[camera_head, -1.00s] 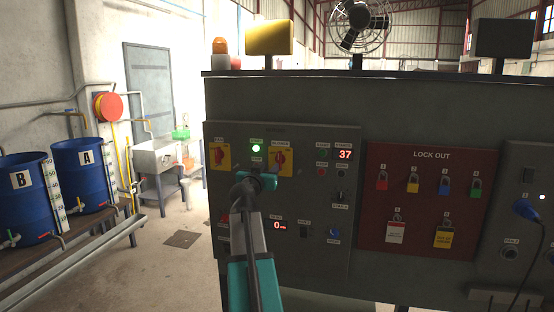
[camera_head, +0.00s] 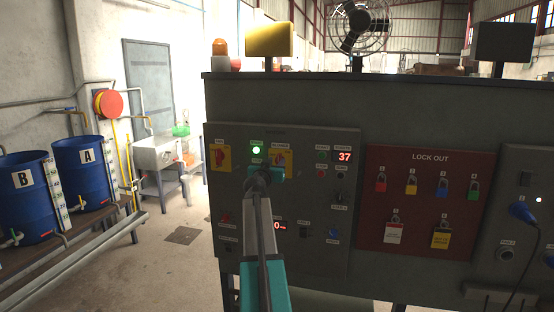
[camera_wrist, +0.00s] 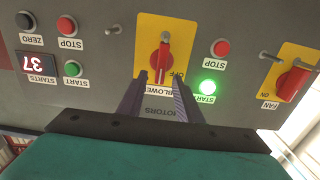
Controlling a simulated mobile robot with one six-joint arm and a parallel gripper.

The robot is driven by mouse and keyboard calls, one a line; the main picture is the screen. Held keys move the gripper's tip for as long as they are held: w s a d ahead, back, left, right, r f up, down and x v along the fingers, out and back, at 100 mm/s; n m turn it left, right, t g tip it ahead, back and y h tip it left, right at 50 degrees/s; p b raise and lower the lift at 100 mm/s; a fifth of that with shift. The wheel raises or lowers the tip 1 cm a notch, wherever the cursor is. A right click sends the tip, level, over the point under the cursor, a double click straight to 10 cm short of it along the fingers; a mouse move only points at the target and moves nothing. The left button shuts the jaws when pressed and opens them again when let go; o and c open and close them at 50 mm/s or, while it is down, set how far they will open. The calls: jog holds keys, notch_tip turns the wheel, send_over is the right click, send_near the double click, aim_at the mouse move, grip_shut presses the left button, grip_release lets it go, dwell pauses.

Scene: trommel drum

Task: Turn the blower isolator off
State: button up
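The blower isolator (camera_wrist: 163,58) is a red handle on a yellow plate, upside down in the wrist view, with the BLOWER label beside it. Its handle stands roughly upright in that picture, and an OFF mark shows near its lower right. In the head view, the yellow plate (camera_head: 288,157) is partly hidden behind my gripper (camera_head: 265,176). In the wrist view, my gripper (camera_wrist: 160,83) has its two fingers apart. Their tips are near the label end of the handle, one to each side; I cannot tell whether they touch it.
The fan isolator (camera_wrist: 293,80), a lit green start lamp (camera_wrist: 208,87) and a red stop button (camera_wrist: 221,48) sit close by. Another start button (camera_wrist: 72,69) and a display reading 37 (camera_wrist: 36,64) are on the other side. The lock-out board (camera_head: 427,205) is to the right.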

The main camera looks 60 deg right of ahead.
aim_at(278, 159)
jog(key=shift+p+x, duration=0.5)
jog(key=shift+x, duration=1.05)
jog(key=shift+a, duration=0.1)
grip_shut()
